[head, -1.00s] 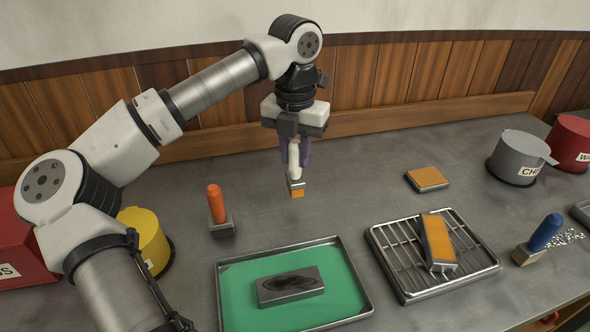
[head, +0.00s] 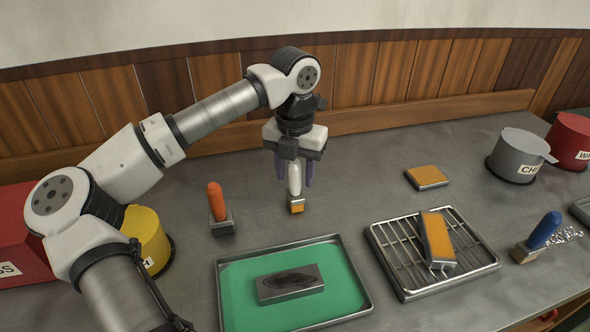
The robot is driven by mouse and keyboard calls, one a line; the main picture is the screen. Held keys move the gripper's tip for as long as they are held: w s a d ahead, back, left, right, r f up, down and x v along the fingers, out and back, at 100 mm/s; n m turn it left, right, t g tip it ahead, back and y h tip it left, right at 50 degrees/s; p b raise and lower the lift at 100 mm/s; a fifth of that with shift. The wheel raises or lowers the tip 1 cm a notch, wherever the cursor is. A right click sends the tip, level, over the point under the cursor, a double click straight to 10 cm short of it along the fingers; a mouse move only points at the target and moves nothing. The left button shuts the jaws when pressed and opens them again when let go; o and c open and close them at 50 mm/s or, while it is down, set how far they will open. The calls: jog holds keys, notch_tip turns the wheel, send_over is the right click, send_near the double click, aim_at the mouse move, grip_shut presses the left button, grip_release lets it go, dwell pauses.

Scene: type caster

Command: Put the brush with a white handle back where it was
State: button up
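The brush with a white handle (head: 295,181) stands upright on the grey table, behind the green tray. Its orange-sided block (head: 297,205) is at the bottom and appears to rest on the table. My gripper (head: 295,180) is over it, pointing down, with one purple finger on each side of the white handle. The fingers are spread and a gap shows between them and the handle. The top of the handle is partly hidden under the gripper's body.
An orange-handled brush (head: 216,206) stands to the left. A green-lined tray (head: 232,300) holds a grey block (head: 290,283). A wire rack (head: 391,252) bears an orange-topped block (head: 437,238); another (head: 427,178) lies behind. A blue-handled brush (head: 541,235) and pots (head: 514,157) are right.

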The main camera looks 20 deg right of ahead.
notch_tip(320, 180, up, 12)
jog(key=shift+r, duration=0.2)
dwell(0.5)
